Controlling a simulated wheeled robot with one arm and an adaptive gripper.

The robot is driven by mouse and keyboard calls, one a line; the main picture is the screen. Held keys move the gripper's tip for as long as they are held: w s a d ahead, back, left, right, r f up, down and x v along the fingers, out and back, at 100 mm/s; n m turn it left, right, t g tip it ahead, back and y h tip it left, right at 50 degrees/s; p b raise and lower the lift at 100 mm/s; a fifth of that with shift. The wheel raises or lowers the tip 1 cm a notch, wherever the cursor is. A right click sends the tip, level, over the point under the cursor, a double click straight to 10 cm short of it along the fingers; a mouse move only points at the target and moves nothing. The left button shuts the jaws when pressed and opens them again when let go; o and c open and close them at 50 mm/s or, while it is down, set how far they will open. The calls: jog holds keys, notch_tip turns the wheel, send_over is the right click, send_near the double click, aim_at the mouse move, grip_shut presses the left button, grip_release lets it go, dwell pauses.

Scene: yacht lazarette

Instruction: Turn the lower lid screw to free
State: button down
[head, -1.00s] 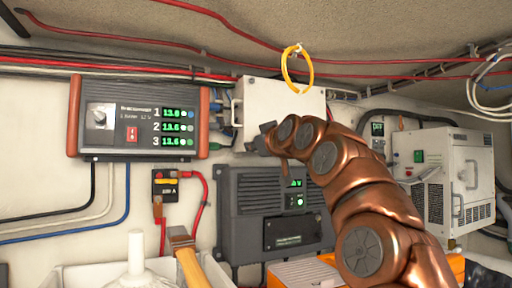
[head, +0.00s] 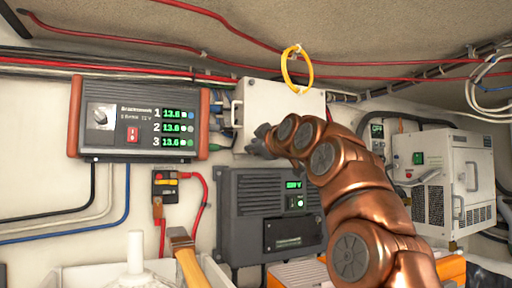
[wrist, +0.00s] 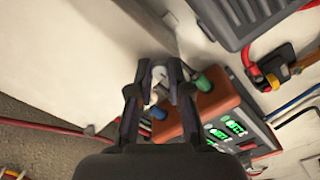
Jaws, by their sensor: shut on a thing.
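The white box (head: 283,103) with its flat lid is fixed to the wall at centre in the head view. It fills the upper left of the wrist view (wrist: 70,60). My gripper (head: 256,142) is at the box's lower left corner. In the wrist view my gripper (wrist: 159,72) has its two fingertips closed around a small pale, rounded piece, the lower lid screw (wrist: 159,74), at the edge of the box. The fingers cover most of the screw, so its turn cannot be told. My arm hides the lower right part of the box in the head view.
A charger panel (head: 138,117) with green digits is left of the box, with green and blue cable plugs between them. A dark grey unit (head: 268,212) sits just below. A yellow loop (head: 297,68) hangs above. A white cabinet (head: 452,180) stands right.

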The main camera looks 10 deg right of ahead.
jog(key=shift+r, duration=0.1)
jog(key=c, duration=1.1)
grip_release()
jog(key=shift+s, duration=0.1)
jog(key=s+d, duration=0.2)
jog(key=s, duration=0.9)
jog(key=shift+s+d, duration=0.15)
jog(key=shift+s, duration=0.15)
jog(key=shift+d, duration=0.1)
